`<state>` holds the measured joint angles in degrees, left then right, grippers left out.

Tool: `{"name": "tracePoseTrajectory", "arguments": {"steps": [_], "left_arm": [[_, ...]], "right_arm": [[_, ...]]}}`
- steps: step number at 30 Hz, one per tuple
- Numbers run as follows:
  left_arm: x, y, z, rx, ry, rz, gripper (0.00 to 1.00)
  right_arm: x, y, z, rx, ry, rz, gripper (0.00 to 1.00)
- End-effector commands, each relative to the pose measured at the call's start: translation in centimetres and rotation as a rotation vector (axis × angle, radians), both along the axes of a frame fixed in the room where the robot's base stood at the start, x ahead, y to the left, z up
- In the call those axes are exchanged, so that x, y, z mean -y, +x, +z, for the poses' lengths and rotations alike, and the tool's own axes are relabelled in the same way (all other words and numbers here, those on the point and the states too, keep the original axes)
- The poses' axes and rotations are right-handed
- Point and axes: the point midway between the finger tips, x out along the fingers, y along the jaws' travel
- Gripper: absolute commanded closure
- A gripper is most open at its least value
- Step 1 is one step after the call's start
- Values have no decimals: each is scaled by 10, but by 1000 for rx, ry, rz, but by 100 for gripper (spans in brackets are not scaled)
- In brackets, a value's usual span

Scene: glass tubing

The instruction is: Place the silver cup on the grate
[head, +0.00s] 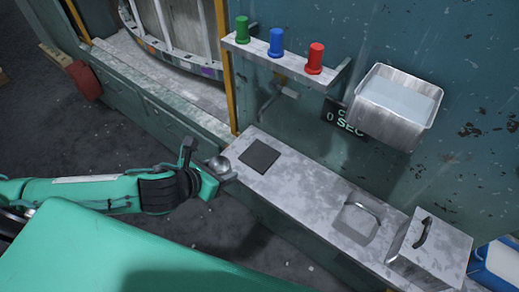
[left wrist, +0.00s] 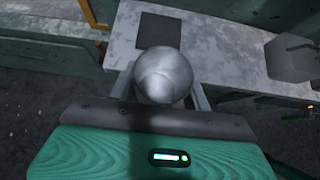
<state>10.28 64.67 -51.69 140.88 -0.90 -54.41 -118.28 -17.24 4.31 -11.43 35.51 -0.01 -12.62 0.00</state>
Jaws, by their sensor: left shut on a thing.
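My left gripper (head: 212,166) is shut on the silver cup (head: 219,164), a small rounded metal piece. The cup is held beside the front edge of the metal ledge, left of the grate. The grate (head: 259,155) is a flat dark square on the ledge's left end, with nothing on it. In the left wrist view the cup (left wrist: 163,75) sits between the gripper's two fingers, and the grate (left wrist: 159,30) shows just beyond it. The cup's underside is hidden. My right gripper is not in view.
The ledge (head: 300,188) runs right to a handled metal box (head: 432,245) and a flat handled plate (head: 357,222). Above it are green, blue and red knobs (head: 276,42) on a shelf, a wall spout (head: 280,90) and a metal basin (head: 395,105).

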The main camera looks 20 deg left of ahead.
Motion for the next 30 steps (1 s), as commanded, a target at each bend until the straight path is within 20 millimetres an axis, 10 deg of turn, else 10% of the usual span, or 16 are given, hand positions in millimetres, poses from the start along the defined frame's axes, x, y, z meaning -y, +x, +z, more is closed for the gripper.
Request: {"name": "tracePoseTrajectory", "arguments": {"steps": [21, 30], "left_arm": [[57, 154, 5, -3, -2, 3, 79], [55, 150, -32, -4, 0, 3, 79]], "right_arm": [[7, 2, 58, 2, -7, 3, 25], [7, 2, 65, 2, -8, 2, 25]]}}
